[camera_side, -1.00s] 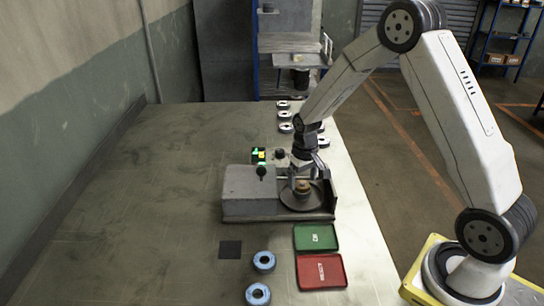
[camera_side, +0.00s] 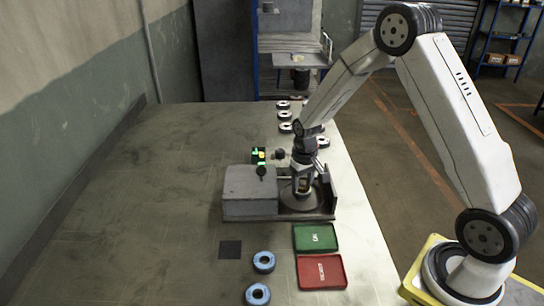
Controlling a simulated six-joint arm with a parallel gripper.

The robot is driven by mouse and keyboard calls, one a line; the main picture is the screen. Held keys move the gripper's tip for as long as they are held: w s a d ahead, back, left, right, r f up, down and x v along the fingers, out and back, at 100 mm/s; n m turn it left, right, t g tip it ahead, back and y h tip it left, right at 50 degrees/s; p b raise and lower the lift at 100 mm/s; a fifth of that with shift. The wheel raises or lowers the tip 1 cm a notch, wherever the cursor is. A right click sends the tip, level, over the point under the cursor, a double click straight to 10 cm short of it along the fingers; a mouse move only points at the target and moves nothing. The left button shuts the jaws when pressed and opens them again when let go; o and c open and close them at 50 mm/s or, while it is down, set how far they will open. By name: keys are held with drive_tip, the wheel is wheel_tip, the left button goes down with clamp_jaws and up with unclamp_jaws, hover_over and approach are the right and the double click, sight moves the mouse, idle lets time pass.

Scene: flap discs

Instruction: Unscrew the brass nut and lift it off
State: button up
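The brass nut (camera_side: 304,185) sits at the middle of the dark round disc (camera_side: 290,203) on the grey machine (camera_side: 250,190). Only a small brassy patch of it shows; my gripper hides most of it. My gripper (camera_side: 304,187) points straight down with its fingers low around the nut. The picture is too small to tell whether the fingers press on the nut or stand a little apart from it.
A green tray (camera_side: 316,237) and a red tray (camera_side: 321,272) lie in front of the machine. Blue-rimmed discs (camera_side: 264,262) lie left of the trays, and several more (camera_side: 285,115) lie behind. The table's left side is clear.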

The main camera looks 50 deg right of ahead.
clamp_jaws()
drive_tip(key=shift+n, duration=2.2)
drive_tip(key=n, duration=0.7)
drive_tip(key=shift+n, duration=0.3)
drive_tip(key=n, duration=1.1)
drive_tip(key=shift+r, duration=0.15)
drive_tip(key=shift+r, duration=2.35)
